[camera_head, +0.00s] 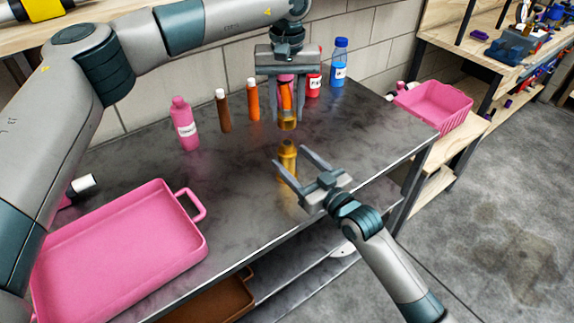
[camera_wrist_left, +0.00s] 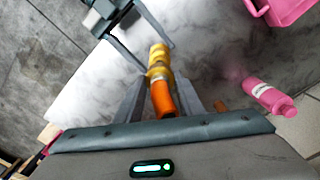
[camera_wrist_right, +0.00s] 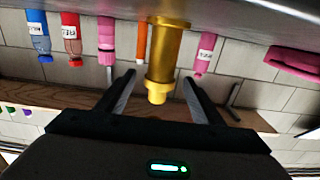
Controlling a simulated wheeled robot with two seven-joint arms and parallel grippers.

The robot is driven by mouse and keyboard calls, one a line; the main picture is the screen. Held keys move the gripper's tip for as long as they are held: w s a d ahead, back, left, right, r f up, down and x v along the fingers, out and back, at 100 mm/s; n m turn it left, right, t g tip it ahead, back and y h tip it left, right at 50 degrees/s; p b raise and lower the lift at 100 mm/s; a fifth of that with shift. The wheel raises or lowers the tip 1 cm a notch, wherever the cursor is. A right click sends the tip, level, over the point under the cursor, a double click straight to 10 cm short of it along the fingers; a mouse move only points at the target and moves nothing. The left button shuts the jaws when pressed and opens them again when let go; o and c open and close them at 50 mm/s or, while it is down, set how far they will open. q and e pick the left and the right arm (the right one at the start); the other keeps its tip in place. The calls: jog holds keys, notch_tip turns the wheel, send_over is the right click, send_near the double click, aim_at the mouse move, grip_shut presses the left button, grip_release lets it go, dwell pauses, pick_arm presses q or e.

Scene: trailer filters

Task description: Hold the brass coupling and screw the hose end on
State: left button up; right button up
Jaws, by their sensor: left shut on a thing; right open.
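The brass coupling (camera_head: 287,158) stands upright on the dark metal table. My left gripper (camera_head: 288,118) is shut on the orange hose (camera_head: 286,95), and the hose's brass end (camera_head: 287,126) points down above the coupling. A small gap shows between them in the head view. In the left wrist view the orange hose (camera_wrist_left: 163,100) and the brass parts line up, one over the other. My right gripper (camera_head: 291,156) is open, with a finger on each side of the coupling. In the right wrist view the coupling (camera_wrist_right: 165,55) shows between the fingers, apart from both.
A pink tray (camera_head: 115,255) lies at the table's left front. A pink bottle (camera_head: 185,125), a brown bottle (camera_head: 223,112), an orange bottle (camera_head: 253,100), a red bottle (camera_head: 314,86) and a blue bottle (camera_head: 339,65) stand along the back. A pink basket (camera_head: 435,105) is beyond the right edge.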

jog(key=shift+x, duration=1.7)
grip_shut()
pick_arm(q)
send_over(287, 142)
jog(key=shift+f, duration=2.45)
jog(key=shift+f, duration=0.15)
jog(key=shift+f, duration=0.75)
jog(key=shift+f, duration=0.55)
